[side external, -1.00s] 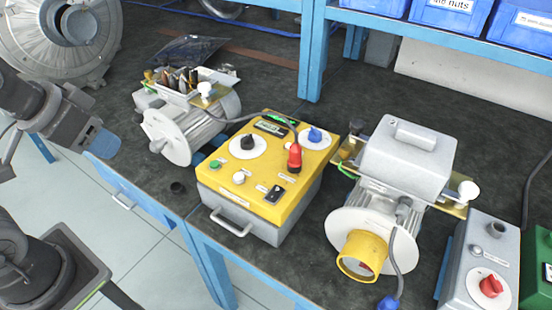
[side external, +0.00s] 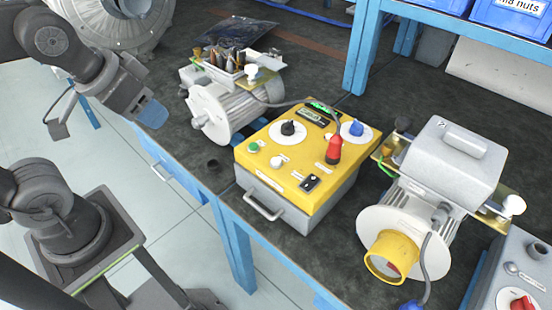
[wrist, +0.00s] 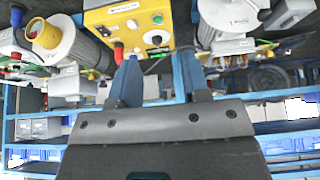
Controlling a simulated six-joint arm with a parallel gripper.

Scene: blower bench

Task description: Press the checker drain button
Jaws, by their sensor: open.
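The yellow-topped checker box (side external: 277,180) stands on the dark bench. Its top carries a green button (side external: 254,147), a white button (side external: 276,162), a black knob (side external: 288,128), a blue knob (side external: 356,129), a red plug and a black switch. I cannot read which button is the drain button. In the wrist view the checker (wrist: 125,22) is at the top, upside down, with the white button (wrist: 157,19) visible. My gripper (side external: 152,113) is open and empty, left of the checker and apart from it. Its two blue fingers (wrist: 160,82) point towards the checker.
A motor (side external: 222,108) with an open terminal block stands between my gripper and the checker's left side. A second motor (side external: 405,235) with a yellow outlet is at the right. A small black ring (side external: 213,165) lies near the bench edge. Blue shelf posts (side external: 365,45) rise behind.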

